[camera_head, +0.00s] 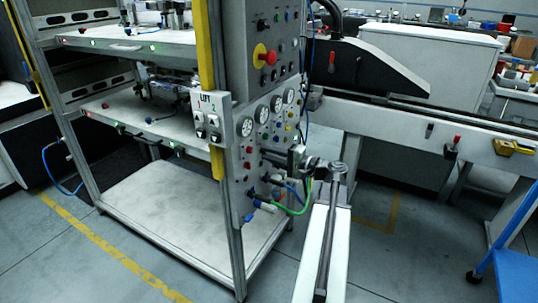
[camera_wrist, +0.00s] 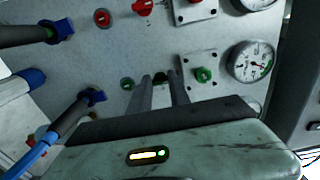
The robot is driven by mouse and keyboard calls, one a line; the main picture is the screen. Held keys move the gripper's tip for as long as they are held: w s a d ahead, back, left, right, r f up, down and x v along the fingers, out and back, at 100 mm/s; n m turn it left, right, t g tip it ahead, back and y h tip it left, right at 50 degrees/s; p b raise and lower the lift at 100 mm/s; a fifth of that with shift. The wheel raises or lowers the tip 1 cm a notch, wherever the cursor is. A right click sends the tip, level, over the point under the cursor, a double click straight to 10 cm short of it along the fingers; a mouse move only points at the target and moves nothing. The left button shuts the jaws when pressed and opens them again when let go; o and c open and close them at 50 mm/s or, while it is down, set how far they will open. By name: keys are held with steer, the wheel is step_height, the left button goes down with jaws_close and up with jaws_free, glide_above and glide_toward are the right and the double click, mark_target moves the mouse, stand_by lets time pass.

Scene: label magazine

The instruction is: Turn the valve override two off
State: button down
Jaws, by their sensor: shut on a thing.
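The grey control panel (camera_head: 236,172) stands at the middle in the head view, with small coloured knobs below a row of gauges. My gripper (camera_wrist: 165,76) reaches the panel in the wrist view. Its two fingers are shut on a small dark green knob (camera_wrist: 173,76), mostly hidden between the fingertips. A lighter green knob (camera_wrist: 203,74) on a plate is just right of the fingers, and another green knob (camera_wrist: 127,83) is to the left. In the head view my gripper (camera_head: 283,157) is at the panel's right side. No label for valve override two is readable.
Red knobs (camera_wrist: 102,18) and a pressure gauge (camera_wrist: 251,61) are near the fingers. Blue-ended hose fittings (camera_wrist: 93,96) stick out at left. Green and blue hoses (camera_head: 298,209) hang below my gripper. A red emergency button (camera_head: 266,57) is higher up.

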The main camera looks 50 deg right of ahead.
steer(key=shift+s+f, duration=0.1)
steer(key=c, duration=1.2)
jaws_free()
steer(key=v, duration=0.7)
steer(key=shift+s, duration=0.4)
steer(key=shift+d, duration=0.1)
